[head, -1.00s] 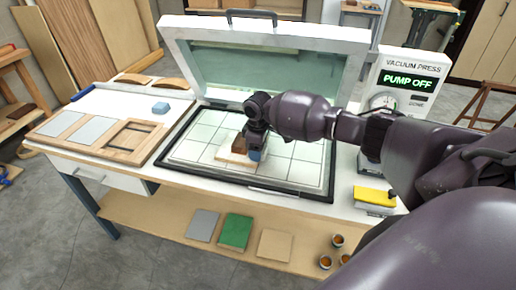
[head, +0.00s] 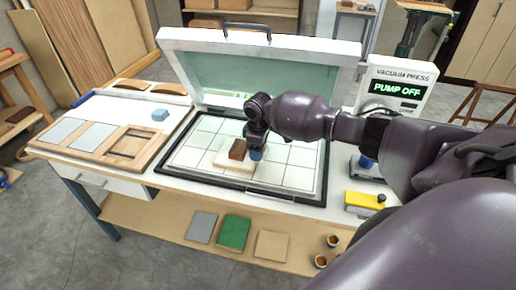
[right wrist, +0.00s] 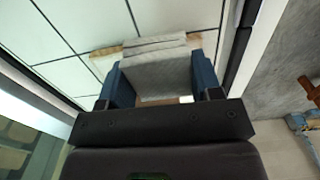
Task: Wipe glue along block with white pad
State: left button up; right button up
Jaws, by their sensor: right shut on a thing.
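A brown block (head: 237,149) stands on a pale wooden piece (head: 230,165) on the press's gridded bed. My right gripper (head: 256,153) points down just right of the brown block, over the pale piece. In the right wrist view, my right gripper (right wrist: 160,85) has its blue fingers shut on a whitish-grey pad (right wrist: 162,75). Tan wood shows past the pad's edges, lower than it. I cannot tell whether the pad touches the wood. No glue can be made out. My left gripper is not in view.
The press bed (head: 285,165) lies under a raised lid (head: 262,72). A control box (head: 397,88) reads PUMP OFF. The bed around the blocks is clear.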

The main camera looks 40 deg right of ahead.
notch_tip(320, 180, up, 2)
jog(key=shift+r+p, duration=0.1)
jog(key=shift+p, duration=0.95)
notch_tip(320, 180, up, 2)
jog(key=shift+p, duration=0.7)
jog(key=shift+r, duration=1.1)
jog(key=shift+m, duration=0.3)
jog(key=shift+s+r+m, duration=0.1)
jog(key=shift+s+m, duration=0.1)
jog(key=shift+m, duration=0.6)
jog(key=shift+s+a+r+m, duration=0.2)
jog(key=shift+a+m, duration=0.05)
jog(key=shift+m, duration=0.35)
jog(key=s+a+r+m+b, duration=0.1)
jog(key=s+a+r+m, duration=0.1)
jog(key=s+a, duration=0.3)
jog(key=s+a+r+m+b, duration=0.2)
jog(key=s+a+r, duration=0.2)
jog(key=a, duration=0.8)
jog(key=shift+s+a+r+m, duration=0.3)
jog(key=shift+s+a+r, duration=0.1)
jog(key=shift+s, duration=0.55)
